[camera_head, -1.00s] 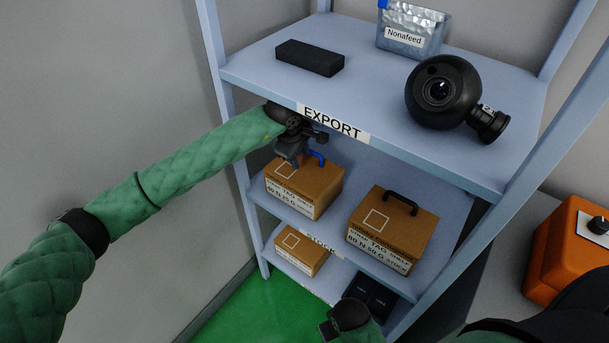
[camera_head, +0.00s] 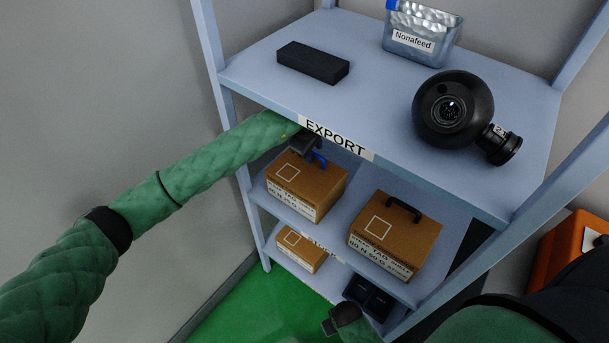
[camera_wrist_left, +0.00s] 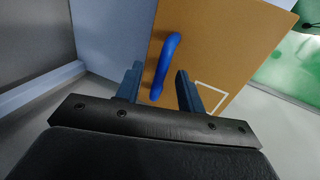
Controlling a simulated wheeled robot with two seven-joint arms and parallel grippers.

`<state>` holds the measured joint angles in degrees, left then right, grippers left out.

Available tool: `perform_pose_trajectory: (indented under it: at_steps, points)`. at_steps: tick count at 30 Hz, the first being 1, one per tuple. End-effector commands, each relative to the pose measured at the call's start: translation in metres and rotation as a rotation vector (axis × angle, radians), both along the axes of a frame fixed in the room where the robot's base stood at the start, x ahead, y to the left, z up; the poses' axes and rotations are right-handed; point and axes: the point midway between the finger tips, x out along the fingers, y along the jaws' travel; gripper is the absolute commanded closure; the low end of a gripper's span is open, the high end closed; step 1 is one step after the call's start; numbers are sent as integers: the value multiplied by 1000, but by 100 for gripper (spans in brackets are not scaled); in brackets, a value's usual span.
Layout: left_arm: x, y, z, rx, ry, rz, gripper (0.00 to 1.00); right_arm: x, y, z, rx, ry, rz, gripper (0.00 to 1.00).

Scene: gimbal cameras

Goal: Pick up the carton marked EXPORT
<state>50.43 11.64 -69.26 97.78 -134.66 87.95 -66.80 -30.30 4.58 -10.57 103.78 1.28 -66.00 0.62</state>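The EXPORT label (camera_head: 336,138) is on the front edge of the top shelf. Below it, on the middle shelf, stand a brown carton with a blue handle (camera_head: 304,190) and a brown carton with a black handle (camera_head: 394,232). Their printed labels are too small to read surely. My left gripper (camera_head: 308,146) is over the blue-handled carton, partly hidden by the top shelf. In the left wrist view my left gripper (camera_wrist_left: 159,86) is open, with the blue handle (camera_wrist_left: 165,65) between and just beyond its fingertips. My right gripper (camera_head: 343,318) is low at the bottom, its fingers unclear.
The top shelf (camera_head: 375,75) holds a black block (camera_head: 313,63), a Nonafeed bin (camera_head: 422,35) and a round black device (camera_head: 453,108). A smaller carton (camera_head: 301,250) and a dark item (camera_head: 369,297) are on the lower shelf. Orange equipment (camera_head: 562,262) stands at the right.

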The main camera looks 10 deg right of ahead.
Motion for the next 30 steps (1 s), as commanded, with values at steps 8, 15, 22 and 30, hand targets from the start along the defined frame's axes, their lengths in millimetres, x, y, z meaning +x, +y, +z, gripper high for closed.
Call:
perform_pose_trajectory:
  at_steps: [8, 15, 22, 30]
  points:
    - [-3, -1, -3, 0, 1, -1, 61, -2, -1, -7, -1, 2, 0, 100]
    - [-3, -1, -3, 0, 0, -1, 95, -2, -1, -6, -1, 2, 0, 100]
    - [-3, -1, -2, -1, 1, 0, 100, -1, 1, -6, 1, 1, -1, 100]
    - [-3, -1, -2, -1, 1, 0, 100, -1, 1, -6, 1, 1, -1, 100]
